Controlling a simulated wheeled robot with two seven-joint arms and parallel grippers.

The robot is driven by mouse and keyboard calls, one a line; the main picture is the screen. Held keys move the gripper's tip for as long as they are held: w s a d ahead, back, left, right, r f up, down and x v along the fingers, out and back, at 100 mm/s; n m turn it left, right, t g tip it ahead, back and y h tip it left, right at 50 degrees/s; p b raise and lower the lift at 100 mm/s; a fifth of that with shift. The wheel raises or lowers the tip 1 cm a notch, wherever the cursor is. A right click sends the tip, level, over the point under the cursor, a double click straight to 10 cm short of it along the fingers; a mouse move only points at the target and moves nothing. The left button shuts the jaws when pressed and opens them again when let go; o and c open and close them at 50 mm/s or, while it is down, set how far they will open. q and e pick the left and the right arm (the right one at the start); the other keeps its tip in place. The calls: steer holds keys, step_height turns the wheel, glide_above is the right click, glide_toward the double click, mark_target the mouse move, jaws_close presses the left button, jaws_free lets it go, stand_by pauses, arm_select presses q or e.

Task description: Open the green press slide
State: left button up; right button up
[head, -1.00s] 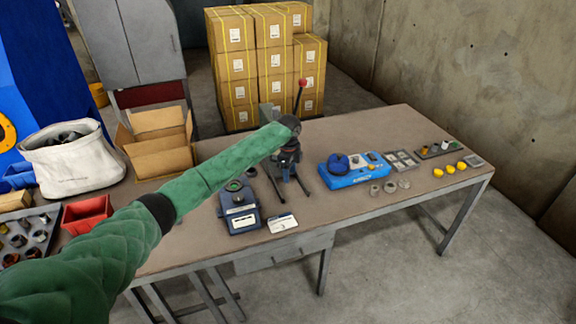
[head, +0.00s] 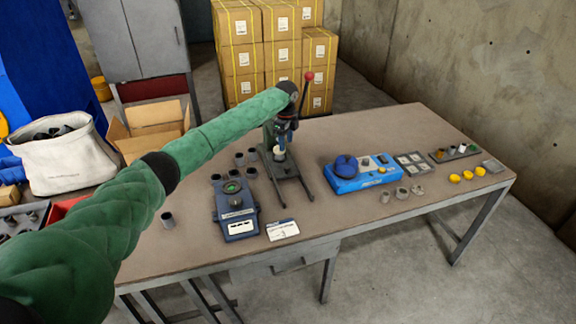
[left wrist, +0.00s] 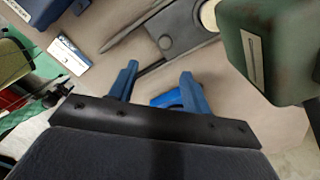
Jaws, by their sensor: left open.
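The press (head: 290,167) stands near the middle of the table, with a dark base, two forward legs and a red-knobbed lever (head: 309,76). My left arm partly hides its upper part and its slide. My left gripper (head: 285,126) is at the press head in the head view, with its fingers pointing down. In the left wrist view, the blue fingers of the left gripper (left wrist: 157,88) are apart with nothing held. The green press body (left wrist: 268,50) shows at upper right, clear of the fingers, and the grey base (left wrist: 172,30) beyond them. My right gripper is not in view.
A blue scale-like device (head: 237,212) and a white card (head: 282,230) lie left and front of the press. Several dark cups (head: 240,160) stand behind the device. A blue unit (head: 360,175) stands to the right.

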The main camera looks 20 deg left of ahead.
mark_target(287, 167)
arm_select(q)
steer(key=f+b, duration=0.2)
steer(key=w+f+b, duration=0.1)
steer(key=f+b, duration=0.1)
steer(key=f, duration=0.1)
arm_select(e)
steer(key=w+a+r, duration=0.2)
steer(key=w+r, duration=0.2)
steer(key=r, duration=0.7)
arm_select(q)
steer(key=shift+f+p, duration=1.25)
steer(key=shift+f, duration=2.6)
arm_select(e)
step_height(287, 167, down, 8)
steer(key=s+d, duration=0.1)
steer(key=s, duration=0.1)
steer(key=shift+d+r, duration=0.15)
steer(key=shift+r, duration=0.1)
arm_select(q)
steer(key=shift+c, duration=0.2)
jaws_close()
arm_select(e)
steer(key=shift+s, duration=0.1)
